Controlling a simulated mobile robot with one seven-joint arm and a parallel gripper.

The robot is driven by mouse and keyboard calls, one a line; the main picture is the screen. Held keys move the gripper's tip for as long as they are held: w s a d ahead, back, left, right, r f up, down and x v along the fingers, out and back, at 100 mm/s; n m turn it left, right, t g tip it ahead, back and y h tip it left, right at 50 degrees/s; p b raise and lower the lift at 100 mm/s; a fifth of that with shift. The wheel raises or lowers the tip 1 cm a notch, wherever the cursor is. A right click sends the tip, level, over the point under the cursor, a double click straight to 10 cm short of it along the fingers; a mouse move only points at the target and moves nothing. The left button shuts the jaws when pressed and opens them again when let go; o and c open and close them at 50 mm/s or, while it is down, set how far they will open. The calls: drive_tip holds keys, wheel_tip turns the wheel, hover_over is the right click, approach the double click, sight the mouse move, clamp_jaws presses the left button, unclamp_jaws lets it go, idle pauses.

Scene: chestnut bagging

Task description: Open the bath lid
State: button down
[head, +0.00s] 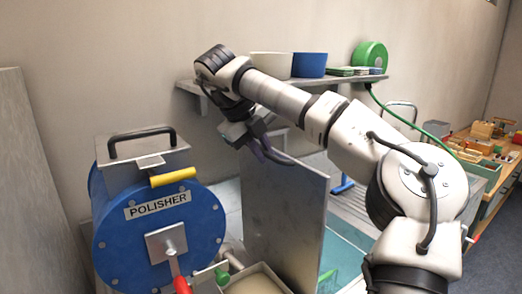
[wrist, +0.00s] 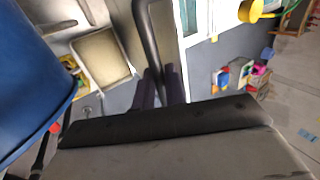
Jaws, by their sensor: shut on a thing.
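The bath lid (head: 285,215) is a grey metal panel standing steeply raised, close to upright, in the middle of the head view. In the wrist view it shows edge-on as a narrow grey strip (wrist: 166,22). Its dark curved handle (wrist: 147,38) runs up between my fingers. My gripper (head: 262,150) is at the top edge of the lid, shut on this handle. In the wrist view its dark purple fingers (wrist: 161,80) sit on either side of the bar. The exact contact is partly hidden by the gripper body.
The blue polisher drum (head: 150,235) with a yellow grip (head: 173,177) stands close at left. A shallow tray (head: 252,281) lies in front of the lid. A wall shelf (head: 345,80) with bowls is behind my arm. A cluttered bench (head: 490,150) stands at right.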

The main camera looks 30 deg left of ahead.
drive_tip(key=c, duration=1.5)
unclamp_jaws()
drive_tip(key=shift+w+a+f, duration=0.1)
drive_tip(key=shift+o, duration=0.2)
